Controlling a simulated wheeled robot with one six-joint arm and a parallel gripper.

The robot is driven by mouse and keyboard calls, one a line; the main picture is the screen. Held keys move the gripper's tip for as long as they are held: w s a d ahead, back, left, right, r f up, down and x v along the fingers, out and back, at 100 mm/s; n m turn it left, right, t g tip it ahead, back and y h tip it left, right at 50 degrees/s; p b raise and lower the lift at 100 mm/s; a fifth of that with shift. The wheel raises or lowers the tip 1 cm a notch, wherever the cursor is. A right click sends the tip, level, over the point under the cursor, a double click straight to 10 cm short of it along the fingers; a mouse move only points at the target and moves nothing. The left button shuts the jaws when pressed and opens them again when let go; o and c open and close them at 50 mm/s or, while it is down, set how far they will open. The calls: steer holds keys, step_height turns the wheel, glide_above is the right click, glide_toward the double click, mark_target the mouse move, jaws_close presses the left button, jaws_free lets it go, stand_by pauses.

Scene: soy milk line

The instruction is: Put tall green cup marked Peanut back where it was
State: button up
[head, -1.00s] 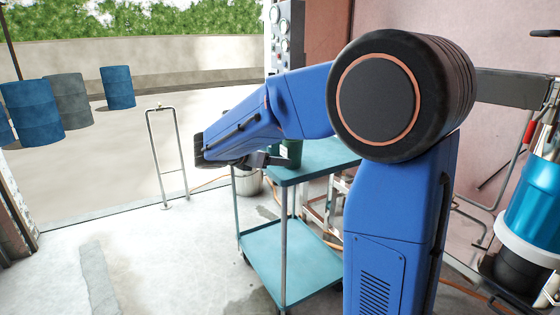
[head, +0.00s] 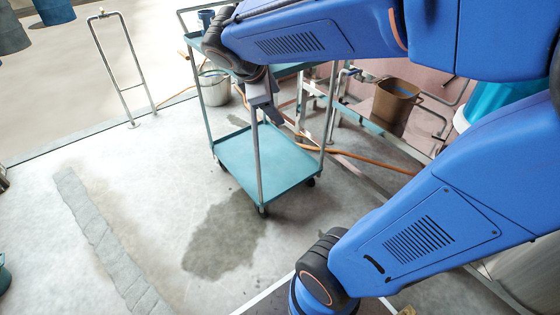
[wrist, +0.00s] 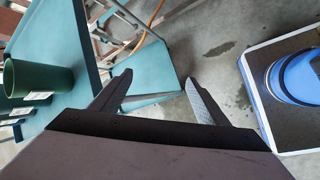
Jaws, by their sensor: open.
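The tall green cup (wrist: 40,78) stands on the teal cart top (wrist: 65,118) at the left of the wrist view, with a pale label low on its side. I cannot read the label. My gripper (wrist: 158,76) is open, with nothing between its fingers. The cup is to the left of the fingers and apart from them. In the head view my gripper (head: 264,104) hangs by the near edge of the cart. My arm covers much of the cart top there, and I cannot make out the green cup.
The cart's lower shelf (head: 265,160) is empty. A blue item (head: 206,17) stands at the cart top's far left. A metal bucket (head: 215,88) is behind the cart, and a brown bucket (head: 397,102) is to its right. An orange hose crosses the floor.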

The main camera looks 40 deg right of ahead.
steer(key=s+a+f+m+t+y, duration=0.1)
steer(key=s+a+f+m+y, duration=0.1)
steer(key=s, duration=0.5)
steer(key=s+a+f+m+t+y, duration=0.1)
steer(key=s+a+f+m+y, duration=0.2)
steer(key=s+a+m, duration=0.4)
steer(key=shift+s+f+m+y, duration=0.35)
steer(key=shift+s+m+y, duration=0.25)
steer(key=shift+m, duration=0.6)
steer(key=shift+w, duration=0.1)
